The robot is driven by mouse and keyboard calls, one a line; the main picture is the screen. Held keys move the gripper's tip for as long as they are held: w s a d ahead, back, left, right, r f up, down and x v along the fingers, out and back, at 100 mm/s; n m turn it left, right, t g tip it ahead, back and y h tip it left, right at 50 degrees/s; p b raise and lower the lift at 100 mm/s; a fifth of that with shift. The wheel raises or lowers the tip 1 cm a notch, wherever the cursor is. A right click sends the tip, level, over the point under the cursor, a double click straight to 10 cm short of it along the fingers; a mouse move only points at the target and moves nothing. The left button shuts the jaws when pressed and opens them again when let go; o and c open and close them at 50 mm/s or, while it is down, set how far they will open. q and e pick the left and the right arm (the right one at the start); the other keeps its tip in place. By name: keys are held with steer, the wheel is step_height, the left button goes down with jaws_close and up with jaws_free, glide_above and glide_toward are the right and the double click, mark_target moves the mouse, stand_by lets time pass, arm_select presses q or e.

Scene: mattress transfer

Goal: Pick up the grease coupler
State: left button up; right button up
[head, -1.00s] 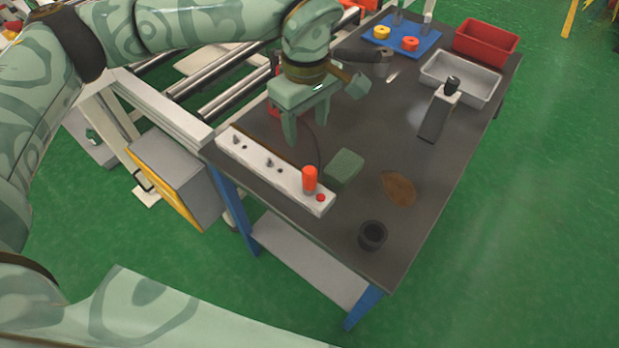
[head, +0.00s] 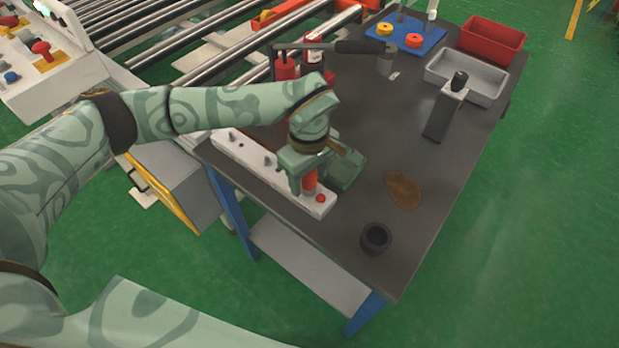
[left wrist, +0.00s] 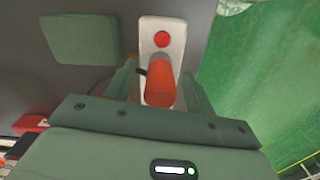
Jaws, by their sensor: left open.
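An orange-red cylinder (head: 310,182), which I take for the grease coupler, stands upright on the near end of a white strip (head: 258,172) at the table's left edge. My left gripper (head: 309,187) is over it, pointing down, with its fingers on either side of the cylinder. In the left wrist view the cylinder (left wrist: 160,86) shows between the open fingers of the gripper (left wrist: 164,78), apart from the right finger. My right gripper is out of view.
A green block (head: 347,170) lies close beside the gripper. A black cup (head: 375,240) and a brown patch (head: 403,189) are on the table's near part.

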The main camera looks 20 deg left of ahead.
arm_select(q)
steer(key=shift+r, duration=0.1)
jaws_close()
steer(key=shift+r, duration=0.3)
steer(key=r+p, duration=0.1)
steer(key=r, duration=0.3)
steer(key=shift+s+a+p, duration=0.2)
steer(key=shift+s+p, duration=0.2)
steer(key=s+a+r+p, duration=0.2)
steer(key=s+a+r, duration=0.2)
steer(key=s+r, duration=0.4)
steer(key=s, duration=0.4)
steer(key=shift+s+a+r+p, duration=0.2)
steer(key=shift+p, duration=0.15)
